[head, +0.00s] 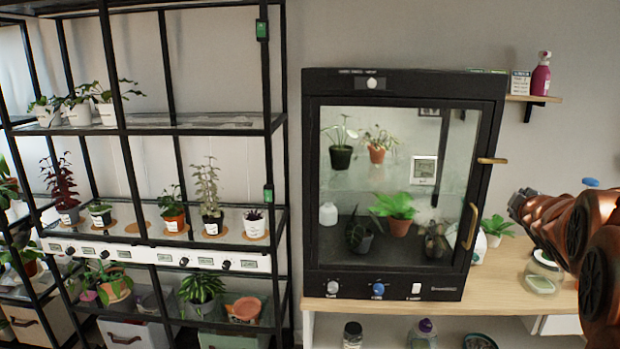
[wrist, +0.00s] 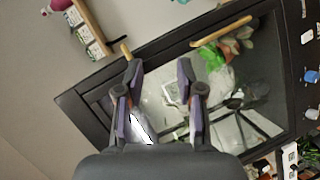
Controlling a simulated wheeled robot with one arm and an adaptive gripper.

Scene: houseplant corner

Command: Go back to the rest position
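My gripper (wrist: 160,78) shows in the wrist view with its two purple-grey fingers spread apart. I see nothing held between them. Behind the fingers is the dark-framed plant cabinet (wrist: 95,92), tilted in this view, with a brass handle (wrist: 222,37). In the head view my copper-coloured arm is at the right edge, to the right of the cabinet (head: 391,88). The fingers cannot be made out there. The cabinet's glass door looks shut, with potted plants visible behind it.
The cabinet stands on a wooden bench (head: 505,272). A wall shelf (head: 534,99) holds a pink bottle (head: 541,75). A black plant rack (head: 168,130) fills the left.

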